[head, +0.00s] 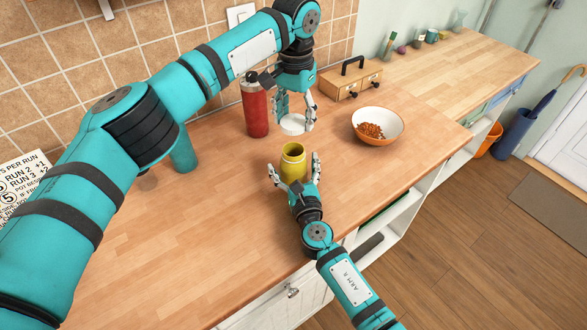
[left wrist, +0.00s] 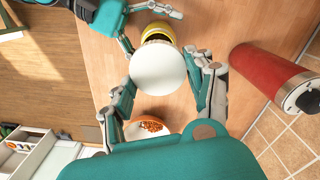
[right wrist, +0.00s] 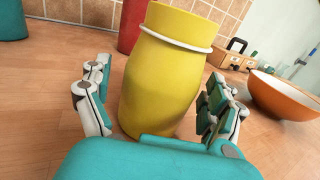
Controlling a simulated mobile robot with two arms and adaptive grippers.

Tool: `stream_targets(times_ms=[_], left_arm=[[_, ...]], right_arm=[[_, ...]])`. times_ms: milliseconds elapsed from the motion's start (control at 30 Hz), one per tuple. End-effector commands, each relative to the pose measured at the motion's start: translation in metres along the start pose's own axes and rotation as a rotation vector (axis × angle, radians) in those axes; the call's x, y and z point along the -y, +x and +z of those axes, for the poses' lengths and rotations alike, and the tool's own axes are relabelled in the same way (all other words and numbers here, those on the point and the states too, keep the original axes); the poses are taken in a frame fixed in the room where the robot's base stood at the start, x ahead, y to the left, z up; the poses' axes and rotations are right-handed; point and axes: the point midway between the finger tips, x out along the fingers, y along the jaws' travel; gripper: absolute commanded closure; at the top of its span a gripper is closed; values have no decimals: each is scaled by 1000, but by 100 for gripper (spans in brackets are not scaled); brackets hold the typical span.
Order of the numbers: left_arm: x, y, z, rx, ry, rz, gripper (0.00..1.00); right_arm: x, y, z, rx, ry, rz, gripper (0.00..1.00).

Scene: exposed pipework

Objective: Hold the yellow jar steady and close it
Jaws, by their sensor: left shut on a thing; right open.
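The yellow jar (head: 293,163) stands upright and uncovered on the wooden counter, with a pale ring round its neck in the right wrist view (right wrist: 160,85). My right gripper (head: 295,172) is open, its fingers on either side of the jar with gaps between. My left gripper (head: 296,112) is shut on a round white lid (head: 293,125), pointing down. The lid appears behind the jar in the head view. In the left wrist view the lid (left wrist: 158,70) hides part of the jar (left wrist: 158,32). The lid is apart from the jar's mouth.
A red bottle (head: 255,108) stands left of the lid. A bowl of brown pieces (head: 377,125) is to the right, with a wooden drawer box (head: 350,80) behind. A teal cup (head: 184,155) stands near the wall. The counter's front left is clear.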

Motion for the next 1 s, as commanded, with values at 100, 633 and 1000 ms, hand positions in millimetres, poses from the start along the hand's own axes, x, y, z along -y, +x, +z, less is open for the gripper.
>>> stream_targets(times_ms=[100, 633, 1000], left_arm=[[0, 0, 0, 0, 0, 0, 62], [0, 0, 0, 0, 0, 0, 62], [0, 4, 0, 1, 0, 1, 62]], right_arm=[[0, 1, 0, 0, 0, 0, 8], [0, 0, 0, 1, 0, 0, 59], [0, 0, 0, 1, 0, 0, 94]])
